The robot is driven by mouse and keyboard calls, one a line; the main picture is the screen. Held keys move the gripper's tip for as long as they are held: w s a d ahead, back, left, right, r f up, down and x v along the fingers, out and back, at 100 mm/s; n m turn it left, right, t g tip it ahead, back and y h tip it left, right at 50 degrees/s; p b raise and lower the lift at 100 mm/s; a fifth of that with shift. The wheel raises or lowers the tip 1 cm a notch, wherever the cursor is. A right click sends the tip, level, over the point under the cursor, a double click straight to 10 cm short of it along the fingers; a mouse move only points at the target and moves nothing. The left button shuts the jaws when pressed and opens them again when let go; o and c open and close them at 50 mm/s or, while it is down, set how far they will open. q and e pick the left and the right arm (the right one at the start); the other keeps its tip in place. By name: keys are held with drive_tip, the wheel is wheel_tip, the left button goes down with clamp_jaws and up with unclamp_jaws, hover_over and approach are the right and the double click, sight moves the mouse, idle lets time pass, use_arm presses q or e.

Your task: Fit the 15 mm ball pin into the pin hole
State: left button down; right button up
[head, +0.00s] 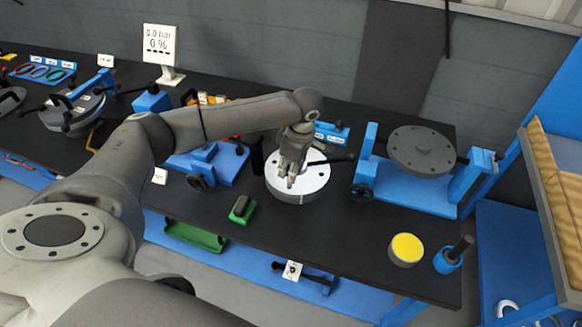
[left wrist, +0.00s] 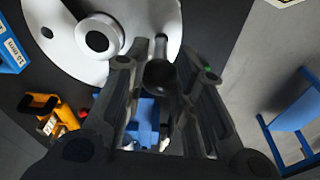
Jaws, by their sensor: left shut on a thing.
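My left gripper (head: 291,180) is over the white round flanged shell (head: 314,184) on the black bench in the head view. In the left wrist view the gripper (left wrist: 160,70) is shut on a dark ball pin (left wrist: 160,76), its ball between the fingers and its shank pointing at the shell. The white flange (left wrist: 70,58) fills the upper left there, with a raised central ring (left wrist: 97,36) and a small dark hole (left wrist: 47,32). The shank's tip is close to the flange's edge; I cannot tell whether it touches or enters a hole. My right gripper is out of view.
A blue stand with a grey disc (head: 422,150) is right of the shell; a blue fixture (head: 208,166) is left. A green block (head: 242,209), a yellow-topped cylinder (head: 405,249) and a blue holder (head: 449,262) stand nearer the front edge. The bench front between them is clear.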

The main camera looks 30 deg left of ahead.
use_arm(q)
drive_tip(key=shift+f+b, duration=2)
drive_tip(key=shift+f, duration=0.5)
drive_tip(key=c, duration=1.1)
unclamp_jaws()
drive_tip(key=shift+r, duration=0.15)
drive_tip(key=r, duration=0.4)
drive_tip(key=d+r, duration=0.1)
drive_tip(key=r, duration=0.2)
drive_tip(key=d+r, duration=0.1)
drive_tip(key=r, duration=0.3)
drive_tip(key=shift+w+r, duration=0.1)
drive_tip(key=shift+r, duration=0.25)
